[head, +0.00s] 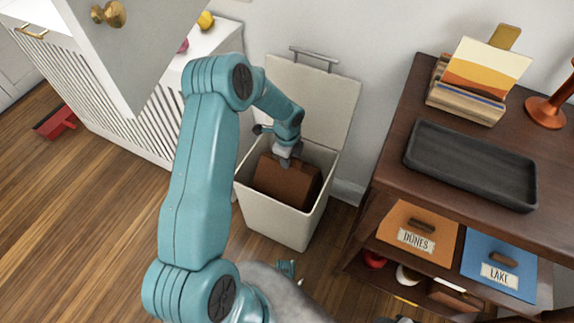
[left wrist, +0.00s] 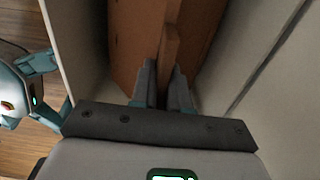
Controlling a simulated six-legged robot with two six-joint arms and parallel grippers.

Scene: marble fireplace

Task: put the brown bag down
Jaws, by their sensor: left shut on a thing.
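The brown bag (head: 287,182) is inside the open cream bin (head: 272,222), below the level of its rim. My left gripper (head: 287,155) reaches down into the bin from above and is shut on the bag's top. In the left wrist view the left gripper (left wrist: 166,88) pinches a thin upright strip of the brown bag (left wrist: 140,40), with bin walls on both sides. The bag's underside is hidden, so I cannot tell if it touches the bin floor.
The bin's lid (head: 318,95) stands raised behind it. A dark wooden shelf (head: 395,135) on the right holds a black tray (head: 470,165), an orange DUNES box (head: 415,232) and a blue LAKE box (head: 498,268). A white slatted cabinet (head: 120,115) is at left.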

